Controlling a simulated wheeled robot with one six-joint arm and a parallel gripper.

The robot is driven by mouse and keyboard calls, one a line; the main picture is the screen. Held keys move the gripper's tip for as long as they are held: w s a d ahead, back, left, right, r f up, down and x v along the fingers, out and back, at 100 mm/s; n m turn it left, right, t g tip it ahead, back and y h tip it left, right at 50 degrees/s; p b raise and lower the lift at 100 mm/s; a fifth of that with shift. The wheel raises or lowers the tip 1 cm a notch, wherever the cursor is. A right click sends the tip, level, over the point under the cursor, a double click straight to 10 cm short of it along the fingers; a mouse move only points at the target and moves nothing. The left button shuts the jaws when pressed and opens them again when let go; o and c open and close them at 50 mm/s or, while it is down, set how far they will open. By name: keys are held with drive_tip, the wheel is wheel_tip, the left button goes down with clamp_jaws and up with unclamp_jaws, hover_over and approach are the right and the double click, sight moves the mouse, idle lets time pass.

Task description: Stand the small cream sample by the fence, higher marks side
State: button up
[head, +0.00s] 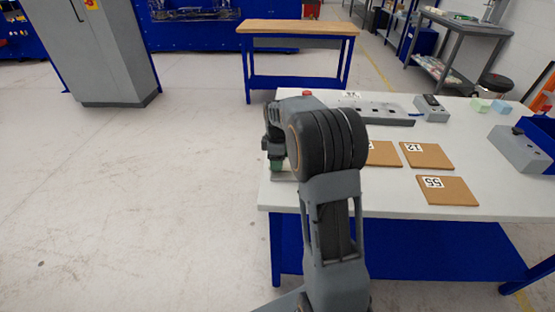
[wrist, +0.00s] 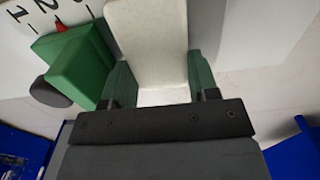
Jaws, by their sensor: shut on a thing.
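The cream sample (wrist: 150,45) is a pale block in the wrist view, between the green-padded fingers of my gripper (wrist: 163,88). My gripper is shut on it. A green angular piece (wrist: 75,62) with a red tip and a dark round knob stands just left of the fingers, beside a white marked strip (wrist: 28,14) with black ticks and figures; it may be the fence. In the head view my gripper (head: 276,160) points down at the table's left edge, with a little green showing at it. My arm hides much of that spot, and contact under the sample cannot be seen.
The white table (head: 385,198) carries several brown numbered tiles (head: 447,190). A grey panel (head: 385,112), a small device (head: 432,108), a grey box (head: 521,148) and pale green and blue blocks (head: 490,106) lie behind and right. Open floor lies left.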

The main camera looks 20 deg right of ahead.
drive_tip(key=shift+f, duration=0.15)
drive_tip(key=o, duration=0.6)
wheel_tip(320, 180, up, 12)
drive_tip(key=shift+f+p, duration=0.15)
drive_tip(key=shift+p, duration=0.7)
drive_tip(key=s+a+f+m+t, duration=0.1)
drive_tip(key=s+a+m, duration=0.2)
drive_tip(key=s, duration=0.4)
drive_tip(key=s+a+f+m+t, duration=0.1)
drive_tip(key=s+a+m, duration=0.3)
drive_tip(key=s, duration=0.3)
drive_tip(key=s+a+f+m+t, duration=0.1)
drive_tip(key=s+a+f+m, duration=0.1)
drive_tip(key=s+m, duration=0.3)
drive_tip(key=shift+s+a+f, duration=0.1)
drive_tip(key=shift+s+a, duration=0.3)
drive_tip(key=shift+s, duration=0.3)
drive_tip(key=shift+s+a, duration=0.35)
drive_tip(key=shift+s, duration=0.35)
